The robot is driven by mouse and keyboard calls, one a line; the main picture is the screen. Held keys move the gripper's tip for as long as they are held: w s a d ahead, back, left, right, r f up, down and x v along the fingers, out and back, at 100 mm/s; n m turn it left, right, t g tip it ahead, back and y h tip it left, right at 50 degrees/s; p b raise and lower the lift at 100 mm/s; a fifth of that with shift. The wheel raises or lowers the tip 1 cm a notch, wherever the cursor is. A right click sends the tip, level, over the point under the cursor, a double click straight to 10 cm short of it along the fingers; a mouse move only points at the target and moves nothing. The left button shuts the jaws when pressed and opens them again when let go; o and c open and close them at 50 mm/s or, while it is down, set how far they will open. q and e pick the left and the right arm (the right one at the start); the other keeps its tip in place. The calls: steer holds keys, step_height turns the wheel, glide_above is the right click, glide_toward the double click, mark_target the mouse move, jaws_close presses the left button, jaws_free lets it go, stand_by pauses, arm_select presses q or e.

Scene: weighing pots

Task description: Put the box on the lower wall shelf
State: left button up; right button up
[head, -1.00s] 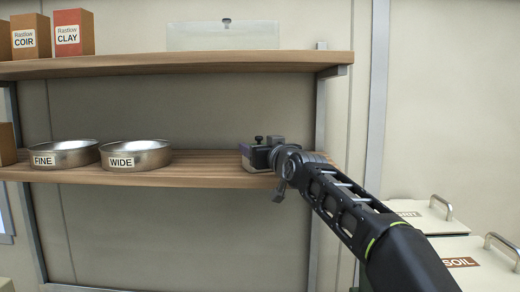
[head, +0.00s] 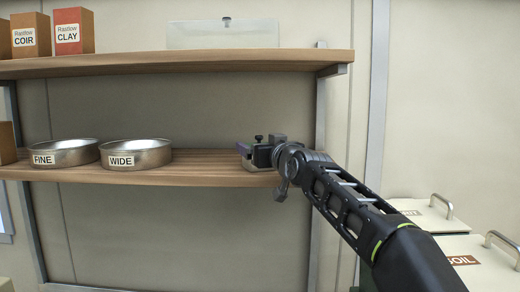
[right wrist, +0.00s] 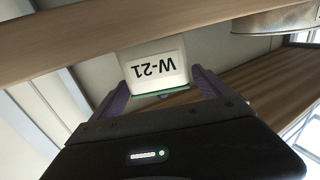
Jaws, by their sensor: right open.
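The box (right wrist: 156,70) is pale with a "W-21" label, seen upside down in the right wrist view. It lies between the two purple fingers of my right gripper (right wrist: 160,90), which is open, with a gap showing beside the box. In the head view my right gripper (head: 256,153) is at the right end of the lower wall shelf (head: 205,170). There the box is mostly hidden by the gripper, with only a pale lower part (head: 257,168) showing, seemingly at shelf-board level. My left gripper is not in view.
Two metal pans, FINE (head: 62,153) and WIDE (head: 136,154), stand on the lower shelf to the left, with bare board between WIDE and my gripper. The upper shelf (head: 170,64) overhangs. A shelf upright (head: 319,120) stands close right. Lidded bins (head: 465,255) are at lower right.

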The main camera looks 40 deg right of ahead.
steer(key=b+v, duration=0.4)
steer(key=v, duration=0.7)
steer(key=shift+f, duration=0.1)
stand_by(0.5)
